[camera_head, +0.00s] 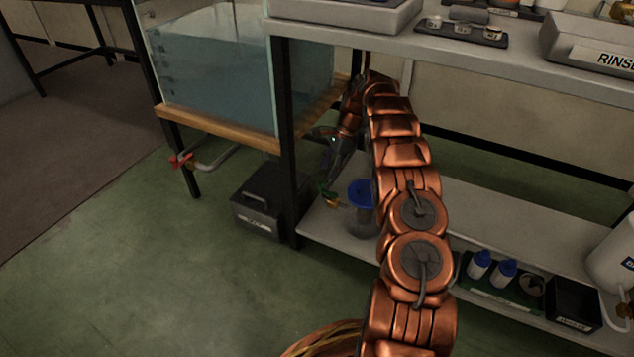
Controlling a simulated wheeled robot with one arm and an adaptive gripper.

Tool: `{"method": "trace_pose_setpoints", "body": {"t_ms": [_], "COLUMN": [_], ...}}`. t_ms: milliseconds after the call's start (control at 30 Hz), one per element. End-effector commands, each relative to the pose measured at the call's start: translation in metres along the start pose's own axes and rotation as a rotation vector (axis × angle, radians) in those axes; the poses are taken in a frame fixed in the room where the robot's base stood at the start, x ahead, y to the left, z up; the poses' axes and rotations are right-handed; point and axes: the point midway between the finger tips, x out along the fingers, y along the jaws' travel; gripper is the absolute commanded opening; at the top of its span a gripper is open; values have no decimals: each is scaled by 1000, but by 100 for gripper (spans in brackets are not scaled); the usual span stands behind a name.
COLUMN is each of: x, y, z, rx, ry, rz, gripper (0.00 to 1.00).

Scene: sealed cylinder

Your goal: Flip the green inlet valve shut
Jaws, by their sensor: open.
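The green inlet valve (324,189) shows as a small green handle on a brass fitting, left of a clear cylinder with a blue lid (361,193) on the lower shelf. My gripper (331,174) is a dark shape reaching down from the far end of my copper arm. Its fingertips are open and close to the green handle. I cannot tell whether they touch it. The handle is small and partly hidden by the fingers, so its angle is unclear. My arm covers part of the cylinder's right side.
A water tank (215,60) stands on a wooden-edged stand at left, with a red valve (182,160) below. A black box (262,205) sits by the bench leg. Open green floor lies at front left.

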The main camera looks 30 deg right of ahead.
Motion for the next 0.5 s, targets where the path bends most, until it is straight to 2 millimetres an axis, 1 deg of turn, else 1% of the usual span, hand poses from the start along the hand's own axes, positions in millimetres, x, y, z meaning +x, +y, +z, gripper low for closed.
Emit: {"method": "trace_pose_setpoints", "body": {"t_ms": [33, 100, 200, 267, 367, 500], "x": [-2, -7, -12, -12, -5, 13], "y": [-7, -13, -20, -21, -22, -23], "z": [-8, -15, -21, -23, -25, -27], "rx": [17, 38, 56, 63, 67, 67], "ry": [6, 14, 21, 23, 24, 24], "rz": [-25, -51, -76, -83, -84, -83], "gripper": [53, 53, 53, 53, 53, 53]}}
